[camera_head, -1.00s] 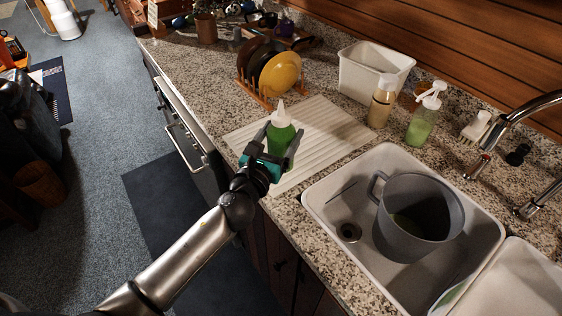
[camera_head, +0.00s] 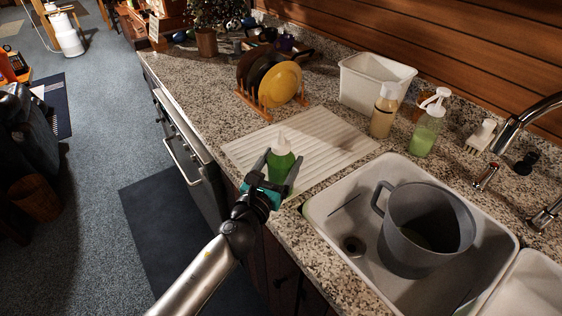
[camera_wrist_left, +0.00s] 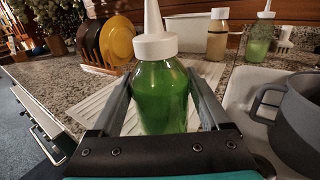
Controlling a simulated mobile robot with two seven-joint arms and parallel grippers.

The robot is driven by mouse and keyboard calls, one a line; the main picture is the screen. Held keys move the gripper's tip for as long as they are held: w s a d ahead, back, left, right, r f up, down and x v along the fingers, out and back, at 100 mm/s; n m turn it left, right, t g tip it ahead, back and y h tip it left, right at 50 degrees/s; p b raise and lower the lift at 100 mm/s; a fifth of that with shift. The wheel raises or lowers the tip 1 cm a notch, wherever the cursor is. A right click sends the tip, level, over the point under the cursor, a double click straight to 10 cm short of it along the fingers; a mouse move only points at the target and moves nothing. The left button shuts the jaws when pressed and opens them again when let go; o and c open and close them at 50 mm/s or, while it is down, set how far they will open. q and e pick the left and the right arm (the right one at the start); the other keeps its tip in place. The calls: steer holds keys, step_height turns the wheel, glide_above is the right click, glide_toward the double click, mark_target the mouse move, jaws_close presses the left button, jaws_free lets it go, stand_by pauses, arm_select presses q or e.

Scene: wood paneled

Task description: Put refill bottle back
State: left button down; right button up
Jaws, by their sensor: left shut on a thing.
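The refill bottle (camera_head: 280,164), green with a white nozzle cap, is upright between the fingers of my left gripper (camera_head: 280,168), over the near edge of the drying mat. In the left wrist view the same bottle (camera_wrist_left: 160,95) fills the space between the two fingers (camera_wrist_left: 160,108), which are shut on it. The bottle's base is hidden by the gripper, so I cannot tell whether it touches anything. My right gripper is not in view.
A ribbed white drying mat (camera_head: 325,135) lies beside the sink (camera_head: 335,237), which holds a grey pot (camera_head: 425,235). A plate rack (camera_head: 268,103) stands behind the mat. A white bin (camera_head: 372,82), an amber bottle (camera_head: 384,115) and a green pump bottle (camera_head: 427,130) line the back.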

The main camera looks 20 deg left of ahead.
arm_select(q)
steer(key=shift+f, duration=0.1)
jaws_free()
steer(key=shift+r, duration=0.2)
steer(key=s+a+b, duration=0.1)
steer(key=s, duration=1.1)
steer(key=shift+a+b, duration=0.15)
steer(key=shift+b, duration=0.2)
